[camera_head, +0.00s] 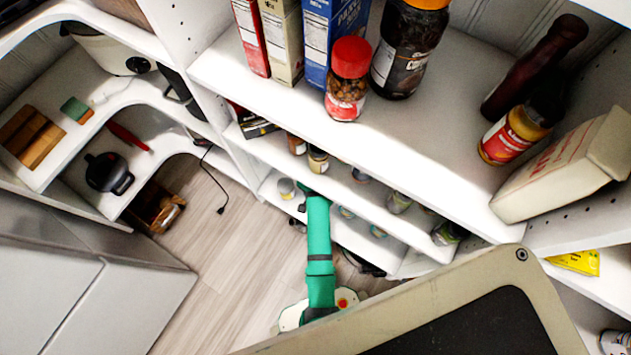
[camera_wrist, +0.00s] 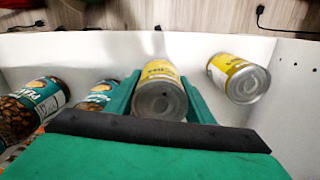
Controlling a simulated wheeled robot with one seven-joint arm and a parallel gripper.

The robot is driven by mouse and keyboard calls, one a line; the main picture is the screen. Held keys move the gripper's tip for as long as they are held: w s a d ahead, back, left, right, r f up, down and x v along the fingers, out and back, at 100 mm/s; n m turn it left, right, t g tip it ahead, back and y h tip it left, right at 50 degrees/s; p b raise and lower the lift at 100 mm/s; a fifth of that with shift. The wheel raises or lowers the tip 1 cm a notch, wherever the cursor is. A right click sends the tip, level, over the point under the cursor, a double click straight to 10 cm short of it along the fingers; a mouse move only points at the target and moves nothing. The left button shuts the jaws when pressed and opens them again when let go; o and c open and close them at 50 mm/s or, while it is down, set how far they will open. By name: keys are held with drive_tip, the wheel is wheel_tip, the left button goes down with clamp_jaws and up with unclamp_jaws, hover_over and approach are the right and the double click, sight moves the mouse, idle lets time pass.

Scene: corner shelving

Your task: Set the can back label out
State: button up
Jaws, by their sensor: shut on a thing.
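My gripper (camera_wrist: 160,82) is shut on a can (camera_wrist: 159,101) with a yellow label, one green finger on each side. Its round metal end faces the wrist camera, and part of the yellow side shows beyond it. I cannot tell which side of the label faces out. A second yellow-labelled can (camera_wrist: 238,79) stands apart to the right on the white shelf (camera_wrist: 215,46). In the head view my green arm reaches up to a low shelf, and its fingertips and the held can cannot be made out clearly.
Jars with teal labels (camera_wrist: 32,108) stand left of the held can, the nearer one (camera_wrist: 97,95) close to the left finger. Several small cans (camera_head: 398,203) line the lower shelves. A shelf board (camera_head: 350,170) lies above the arm. A side panel (camera_wrist: 292,85) bounds the right.

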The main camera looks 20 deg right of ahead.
drive_tip(key=shift+w, duration=0.3)
drive_tip(key=shift+f, duration=1.65)
drive_tip(key=shift+f, duration=0.35)
drive_tip(key=o, duration=1.5)
